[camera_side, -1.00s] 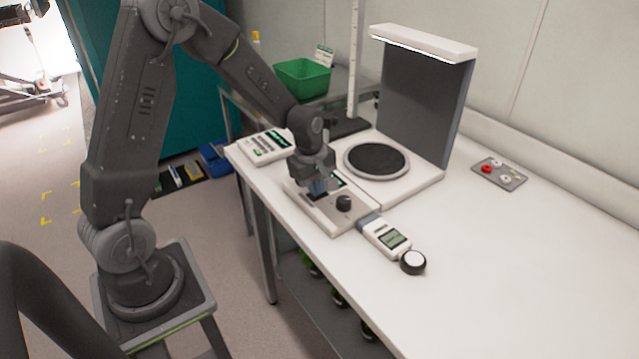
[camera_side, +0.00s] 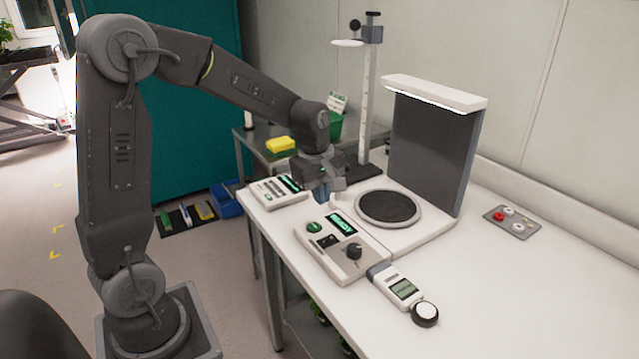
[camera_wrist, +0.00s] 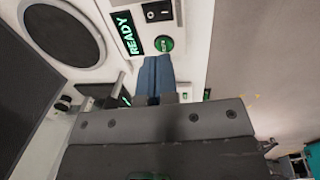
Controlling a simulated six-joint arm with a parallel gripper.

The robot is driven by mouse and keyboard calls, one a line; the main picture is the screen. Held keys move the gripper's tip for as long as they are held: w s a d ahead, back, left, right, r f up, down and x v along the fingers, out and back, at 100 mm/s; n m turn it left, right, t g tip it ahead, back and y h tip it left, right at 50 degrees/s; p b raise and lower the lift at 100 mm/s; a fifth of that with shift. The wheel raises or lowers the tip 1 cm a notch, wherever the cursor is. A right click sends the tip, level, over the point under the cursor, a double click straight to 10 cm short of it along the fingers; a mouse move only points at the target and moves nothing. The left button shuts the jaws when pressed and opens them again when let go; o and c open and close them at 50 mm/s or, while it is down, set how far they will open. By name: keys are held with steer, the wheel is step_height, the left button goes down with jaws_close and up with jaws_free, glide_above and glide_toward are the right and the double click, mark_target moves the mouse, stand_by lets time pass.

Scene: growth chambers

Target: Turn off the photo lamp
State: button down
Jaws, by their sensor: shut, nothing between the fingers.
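The photo lamp is likely the white hood (camera_side: 433,91) on a dark upright panel; its lower edge looks bright. A control box (camera_side: 318,256) sits in front, with a green button (camera_side: 314,227), a lit green display (camera_side: 342,223), a black rocker switch (camera_side: 327,241) and a black knob (camera_side: 354,251). The wrist view shows the display reading READY (camera_wrist: 126,32), the rocker (camera_wrist: 157,11) and the green button (camera_wrist: 164,44). My gripper (camera_side: 324,196) is shut and empty, above the box's far end. Its blue fingers (camera_wrist: 154,76) point near the green button; contact cannot be told.
A round dark plate (camera_side: 388,207) lies right of my gripper. A white keypad device (camera_side: 277,191) stands to the left, and a handheld meter (camera_side: 403,288) lies beside the box. A grey panel with a red button (camera_side: 498,215) lies far right.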

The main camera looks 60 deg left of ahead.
mark_target(331, 236)
steer(key=shift+s+r, duration=0.2)
steer(key=shift+r, duration=1.2)
steer(key=shift+w+a, duration=0.25)
steer(key=shift+w, duration=0.55)
steer(key=f, duration=0.4)
steer(key=w+f, duration=0.1)
steer(key=f, duration=0.9)
steer(key=shift+w, duration=0.35)
